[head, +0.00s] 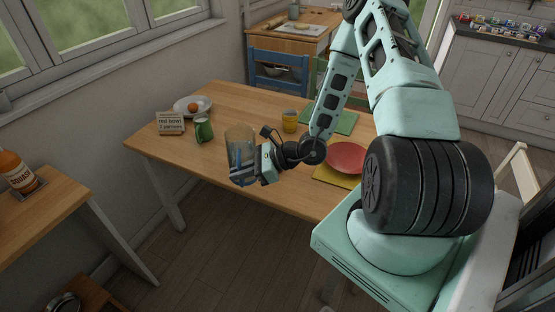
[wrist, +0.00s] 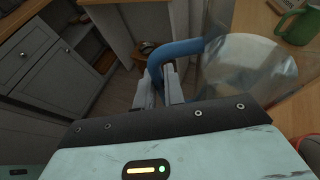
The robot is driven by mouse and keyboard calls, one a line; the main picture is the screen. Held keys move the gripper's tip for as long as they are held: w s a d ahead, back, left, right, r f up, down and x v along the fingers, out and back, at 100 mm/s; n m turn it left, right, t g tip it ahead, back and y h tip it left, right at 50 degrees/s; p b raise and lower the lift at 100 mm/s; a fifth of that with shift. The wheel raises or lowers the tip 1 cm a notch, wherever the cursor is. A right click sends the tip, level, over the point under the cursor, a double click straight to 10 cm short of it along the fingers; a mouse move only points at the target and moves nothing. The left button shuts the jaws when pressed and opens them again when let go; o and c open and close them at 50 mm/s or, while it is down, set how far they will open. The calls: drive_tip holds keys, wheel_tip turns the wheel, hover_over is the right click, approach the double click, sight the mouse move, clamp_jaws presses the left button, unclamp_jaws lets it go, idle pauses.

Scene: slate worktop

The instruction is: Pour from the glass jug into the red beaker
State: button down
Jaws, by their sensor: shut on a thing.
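The clear glass jug (head: 239,150) is held about upright near the table's left front edge in the head view. In the wrist view its transparent body (wrist: 245,68) is at the upper right, with a blue handle (wrist: 180,49) on its left side. My gripper (head: 262,166) is at the jug's right side in the head view. In the wrist view my gripper (wrist: 167,85) is shut on the blue handle. I cannot make out any contents in the jug. I see no red beaker in either view.
The table's back middle is clear.

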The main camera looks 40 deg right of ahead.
drive_tip(key=s+d+f+m+t+h+b, duration=0.2)
drive_tip(key=s+f+b, duration=0.2)
drive_tip(key=f+b, duration=0.3)
drive_tip(key=shift+s+d+m, duration=0.3)
drive_tip(key=shift+s+m, duration=0.05)
drive_tip(key=shift+m, duration=0.05)
drive_tip(key=shift+r, duration=0.15)
drive_tip(key=w+d+r+m+g+y+p, duration=0.1)
drive_tip(key=w+d+r+m+y+p, duration=0.1)
drive_tip(key=d+r+m+y+p, duration=0.1)
wheel_tip(320, 180, up, 3)
drive_tip(key=d+m+p, duration=0.1)
drive_tip(key=m, duration=0.1)
drive_tip(key=shift+w+m+g, duration=0.3)
drive_tip(key=shift+w, duration=0.05)
idle(0.5)
drive_tip(key=shift+w+d+m+y+p, duration=0.1)
drive_tip(key=shift+d+m+y+p, duration=0.05)
drive_tip(key=shift+m+y+p, duration=0.15)
idle(0.4)
